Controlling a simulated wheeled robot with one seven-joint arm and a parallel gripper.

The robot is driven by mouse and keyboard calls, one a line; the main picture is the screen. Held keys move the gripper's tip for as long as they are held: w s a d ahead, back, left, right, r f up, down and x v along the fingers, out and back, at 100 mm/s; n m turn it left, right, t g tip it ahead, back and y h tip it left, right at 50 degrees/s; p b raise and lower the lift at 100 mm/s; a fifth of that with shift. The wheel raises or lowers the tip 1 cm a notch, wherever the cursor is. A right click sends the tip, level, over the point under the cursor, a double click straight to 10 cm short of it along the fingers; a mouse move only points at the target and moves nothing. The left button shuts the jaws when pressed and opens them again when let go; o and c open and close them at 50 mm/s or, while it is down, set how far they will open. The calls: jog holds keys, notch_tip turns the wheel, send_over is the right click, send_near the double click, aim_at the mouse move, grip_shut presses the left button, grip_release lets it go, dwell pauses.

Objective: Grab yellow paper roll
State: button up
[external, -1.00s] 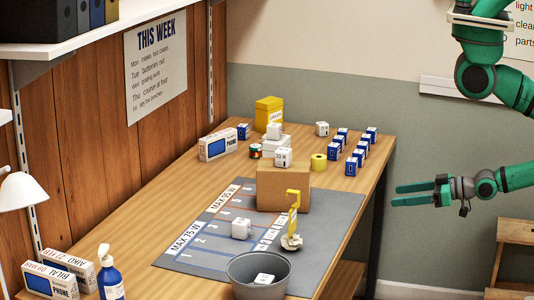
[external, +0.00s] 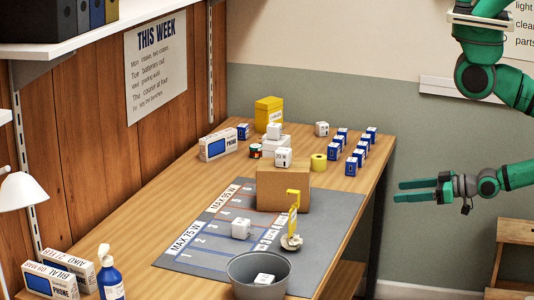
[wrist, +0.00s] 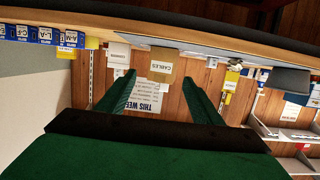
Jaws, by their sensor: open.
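The yellow paper roll (external: 319,162) stands on the wooden table, just right of and behind the brown cardboard box, beside the blue boxes. In the wrist view, which is upside down, a small yellow shape (wrist: 91,43) next to the blue boxes looks like the roll, partly hidden by the table edge. My green gripper (external: 400,192) is off the table's right side, level and pointing left, clearly apart from the roll. Its two fingers are spread and empty; the wrist view shows them wide apart too (wrist: 158,75).
Several blue boxes (external: 354,163) stand right of the roll. The cardboard box (external: 284,190) carries a white cube. A yellow bin (external: 268,112) stands at the back. A grey mat (external: 334,215), a yellow stand (external: 294,200) and a grey bucket (external: 233,271) are nearer. Open air separates gripper and table.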

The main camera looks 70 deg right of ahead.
aim_at(322, 159)
jog(key=shift+o, duration=0.2)
dwell(0.5)
